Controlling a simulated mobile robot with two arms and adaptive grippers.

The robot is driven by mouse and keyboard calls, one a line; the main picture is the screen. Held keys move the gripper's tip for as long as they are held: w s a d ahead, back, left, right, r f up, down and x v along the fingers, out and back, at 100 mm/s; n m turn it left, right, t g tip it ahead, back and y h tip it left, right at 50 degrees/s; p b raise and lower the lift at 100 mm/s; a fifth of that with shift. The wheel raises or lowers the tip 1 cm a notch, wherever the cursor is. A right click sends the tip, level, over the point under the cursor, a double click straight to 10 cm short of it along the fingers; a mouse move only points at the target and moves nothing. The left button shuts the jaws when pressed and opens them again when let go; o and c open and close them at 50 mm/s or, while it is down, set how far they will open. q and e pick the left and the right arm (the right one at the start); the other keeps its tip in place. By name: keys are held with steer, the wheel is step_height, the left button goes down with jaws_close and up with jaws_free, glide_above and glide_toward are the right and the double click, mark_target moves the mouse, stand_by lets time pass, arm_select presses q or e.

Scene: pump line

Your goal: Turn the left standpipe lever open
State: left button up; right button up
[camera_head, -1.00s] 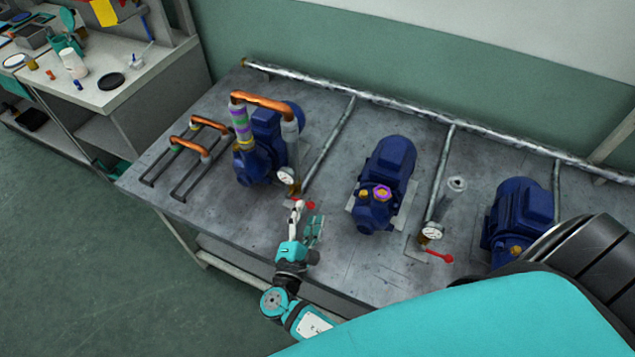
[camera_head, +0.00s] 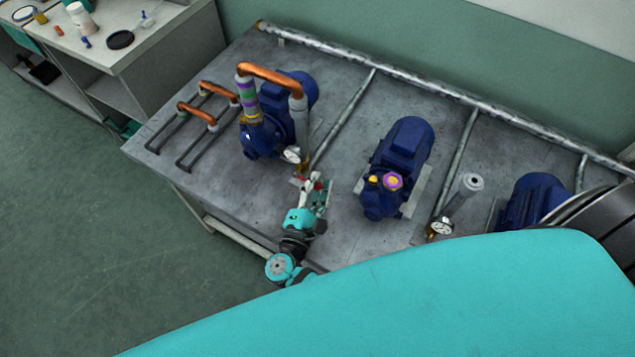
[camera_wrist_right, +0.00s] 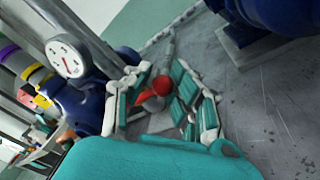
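The fingers stand apart on either side of the lever; firm contact is not visible. My left gripper is not in view.
The left pump (camera_head: 262,132) stands close left of the gripper. A middle pump (camera_head: 398,160) is to its right, with bare grey bench (camera_head: 343,200) between. A second standpipe (camera_head: 460,200) with a gauge stands further right. A long pipe runs along the back.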

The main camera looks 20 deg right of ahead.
steer(key=shift+r, duration=0.1)
jaws_close()
steer(key=shift+w, duration=0.1)
